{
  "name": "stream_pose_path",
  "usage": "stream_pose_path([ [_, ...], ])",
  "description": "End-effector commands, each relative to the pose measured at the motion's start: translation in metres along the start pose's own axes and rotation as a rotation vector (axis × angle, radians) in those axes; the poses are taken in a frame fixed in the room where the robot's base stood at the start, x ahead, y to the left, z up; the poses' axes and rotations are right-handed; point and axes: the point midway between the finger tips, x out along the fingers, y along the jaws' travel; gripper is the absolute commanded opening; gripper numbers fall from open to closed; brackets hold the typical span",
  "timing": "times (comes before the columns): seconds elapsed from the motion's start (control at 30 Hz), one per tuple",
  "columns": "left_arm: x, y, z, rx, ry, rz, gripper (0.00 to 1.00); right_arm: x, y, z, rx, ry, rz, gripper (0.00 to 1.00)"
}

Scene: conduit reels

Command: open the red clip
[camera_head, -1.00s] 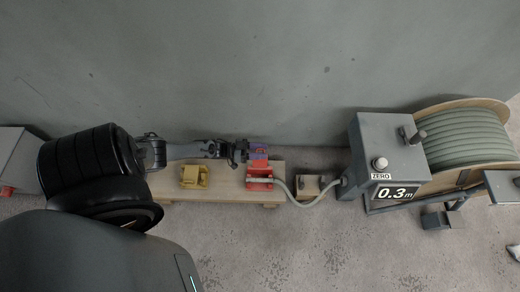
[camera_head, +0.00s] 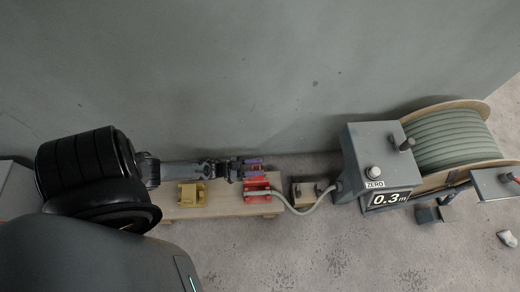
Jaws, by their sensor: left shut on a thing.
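The red clip (camera_head: 257,190) sits on the right part of a wooden board on the floor. The end of a grey-green conduit (camera_head: 300,210) lies at it. My left gripper (camera_head: 254,167) comes in from the left, just behind the clip on the wall side. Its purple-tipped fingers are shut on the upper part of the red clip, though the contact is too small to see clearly. My right gripper is not in view.
A yellow clip (camera_head: 192,194) sits on the wooden board (camera_head: 228,208), left of the red one. A grey meter box (camera_head: 377,160) reading 0.3 m stands right, before the conduit reel (camera_head: 450,138). The wall is close behind.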

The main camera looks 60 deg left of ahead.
Motion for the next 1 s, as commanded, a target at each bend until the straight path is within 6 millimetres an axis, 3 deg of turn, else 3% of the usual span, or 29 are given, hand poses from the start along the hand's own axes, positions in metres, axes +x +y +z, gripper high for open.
stream_pose_path([
  [0.27, -0.001, 0.001, 0.001, 0.004, -0.001, -0.002, 0.00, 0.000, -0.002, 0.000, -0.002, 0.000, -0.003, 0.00],
  [0.3, -0.001, 0.001, 0.001, 0.003, -0.002, -0.002, 0.45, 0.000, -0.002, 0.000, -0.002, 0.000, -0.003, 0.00],
  [0.4, -0.001, 0.001, 0.001, 0.004, -0.001, -0.002, 0.57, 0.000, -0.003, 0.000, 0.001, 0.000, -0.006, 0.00],
  [0.77, -0.008, 0.000, 0.000, 0.004, -0.002, -0.003, 0.57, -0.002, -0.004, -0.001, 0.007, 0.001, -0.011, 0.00],
  [1.0, -0.042, 0.001, 0.000, 0.004, -0.005, -0.004, 0.57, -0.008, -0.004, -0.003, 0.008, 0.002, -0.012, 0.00],
])
